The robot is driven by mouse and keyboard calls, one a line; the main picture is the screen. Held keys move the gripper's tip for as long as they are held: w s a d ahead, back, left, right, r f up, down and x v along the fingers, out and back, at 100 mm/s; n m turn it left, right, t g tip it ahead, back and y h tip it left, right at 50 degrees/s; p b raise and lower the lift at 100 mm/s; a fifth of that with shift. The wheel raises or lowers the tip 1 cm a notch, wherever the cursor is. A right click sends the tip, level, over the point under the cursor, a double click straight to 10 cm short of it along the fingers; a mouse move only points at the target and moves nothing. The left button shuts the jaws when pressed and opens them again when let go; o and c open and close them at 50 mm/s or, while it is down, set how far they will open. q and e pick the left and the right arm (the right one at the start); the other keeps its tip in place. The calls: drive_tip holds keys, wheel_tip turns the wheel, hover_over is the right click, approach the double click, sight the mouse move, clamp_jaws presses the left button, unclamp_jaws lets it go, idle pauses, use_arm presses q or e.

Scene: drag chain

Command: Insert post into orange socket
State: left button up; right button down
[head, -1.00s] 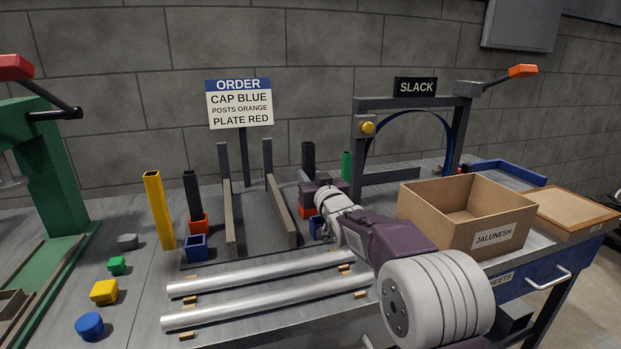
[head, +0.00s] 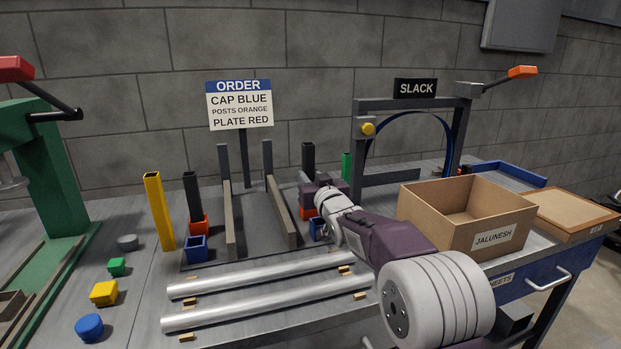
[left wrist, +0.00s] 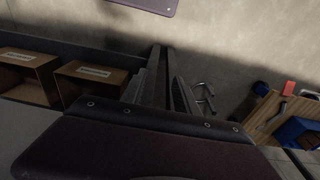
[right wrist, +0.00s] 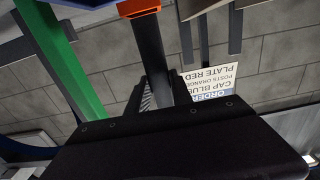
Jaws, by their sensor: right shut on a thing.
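My right gripper (head: 318,190) is shut on a dark post (head: 308,157), whose top stands up above the jaws. An orange socket (head: 306,212) shows just below the jaws, partly hidden by my gripper. In the right wrist view the dark post (right wrist: 150,55) runs from between the fingers (right wrist: 163,92) to the orange socket (right wrist: 139,9). They meet or overlap there; I cannot tell how deep the post sits. Another dark post (head: 191,192) stands upright in an orange socket (head: 199,224) at left. My left gripper (left wrist: 165,75) shows only in its wrist view, its fingers close together and empty.
A yellow post (head: 158,212), a green post (head: 346,165) and a blue socket (head: 195,249) stand nearby. Two silver rods (head: 260,275) lie in front. A cardboard box (head: 425,222) stands right of my forearm. An order sign (head: 240,105) stands behind.

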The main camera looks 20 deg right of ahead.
drive_tip(key=shift+f+b, duration=2.1)
drive_tip(key=shift+f, duration=0.25)
drive_tip(key=c, duration=1.1)
unclamp_jaws()
drive_tip(key=shift+o, duration=0.2)
